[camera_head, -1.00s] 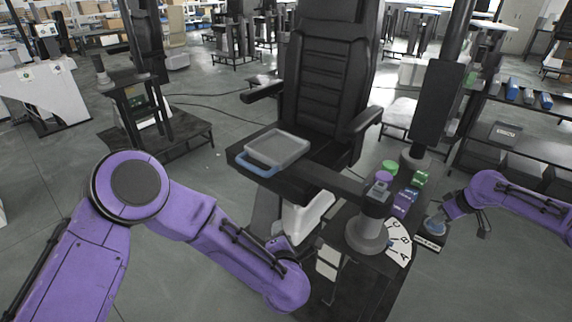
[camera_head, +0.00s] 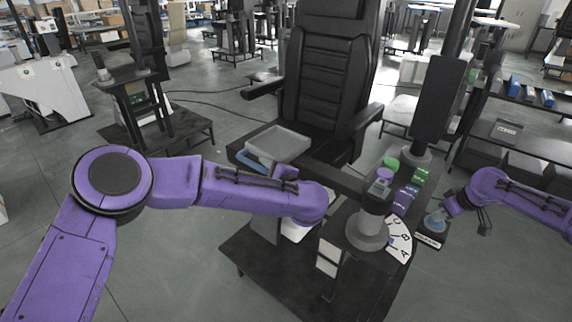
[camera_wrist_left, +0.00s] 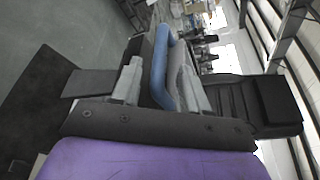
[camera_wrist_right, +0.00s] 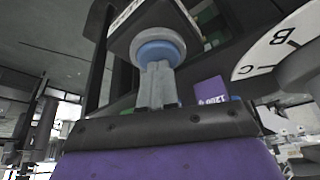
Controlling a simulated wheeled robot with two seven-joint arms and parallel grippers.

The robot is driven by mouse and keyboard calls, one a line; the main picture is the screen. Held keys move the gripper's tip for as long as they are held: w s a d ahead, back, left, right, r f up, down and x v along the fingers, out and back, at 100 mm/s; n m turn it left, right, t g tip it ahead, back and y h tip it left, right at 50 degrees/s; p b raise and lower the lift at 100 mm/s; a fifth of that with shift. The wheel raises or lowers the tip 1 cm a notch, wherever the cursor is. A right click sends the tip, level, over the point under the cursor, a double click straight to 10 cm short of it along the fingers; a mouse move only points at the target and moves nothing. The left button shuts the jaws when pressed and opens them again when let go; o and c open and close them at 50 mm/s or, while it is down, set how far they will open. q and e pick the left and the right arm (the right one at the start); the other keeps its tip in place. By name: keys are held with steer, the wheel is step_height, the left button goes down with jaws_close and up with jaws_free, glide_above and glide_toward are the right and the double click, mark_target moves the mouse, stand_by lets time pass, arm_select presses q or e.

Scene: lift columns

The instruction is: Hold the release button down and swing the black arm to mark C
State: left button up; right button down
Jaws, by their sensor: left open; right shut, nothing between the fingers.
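The black arm (camera_head: 340,179) reaches left from a grey pivot post (camera_head: 366,228) toward the chair. A grey tray (camera_head: 283,141) with a blue handle (camera_head: 251,161) is at its far end. A white dial lettered A, B and C (camera_head: 400,238) lies beside the post; I cannot tell the pointer's exact reading. My left gripper (camera_wrist_left: 160,72) is open, with the blue handle showing between its fingers in the left wrist view; contact is unclear. My right gripper (camera_wrist_right: 157,68) is shut and empty, its tips at the blue round release button (camera_wrist_right: 158,48); how far it is pressed is unclear.
A black chair (camera_head: 325,85) stands behind the tray. Green and purple blocks (camera_head: 404,198) sit right of the post, near a dark column (camera_head: 437,97). A black shelf (camera_head: 515,138) stands at the right.

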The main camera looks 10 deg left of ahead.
mark_target(258, 167)
arm_select(q)
steer(key=x, duration=0.5)
steer(key=shift+w+a, duration=0.1)
steer(key=shift+w, duration=0.05)
jaws_close()
steer(key=s+d+n+g+y, duration=0.2)
steer(key=s+n+g, duration=0.2)
steer(key=s, duration=0.8)
steer(key=s+d+n+g+y, duration=0.3)
steer(key=s+n+g, duration=0.2)
steer(key=s, duration=0.8)
steer(key=shift+d+g, duration=0.15)
steer(key=shift+g, duration=0.65)
steer(key=shift+s, duration=0.15)
